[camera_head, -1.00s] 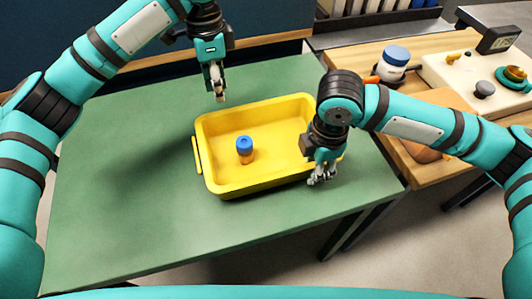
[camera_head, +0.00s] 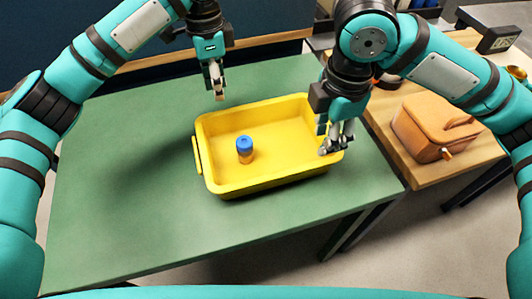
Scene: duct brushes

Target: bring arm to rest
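My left gripper (camera_head: 218,92) hangs above the green table behind the back left part of the yellow tray. Its fingers look close together, with nothing seen between them; whether they are fully shut is too small to tell. My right gripper (camera_head: 330,147) is over the right end of the tray, fingers pointing down. I see nothing held in it, and the gap between its fingers is not clear.
The yellow tray (camera_head: 280,181) stands on the green table (camera_head: 120,180) and holds a blue-capped orange bottle (camera_head: 245,150). An orange-brown bag (camera_head: 425,130) sits on the wooden table (camera_head: 400,170) at right. The green table's left side is clear.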

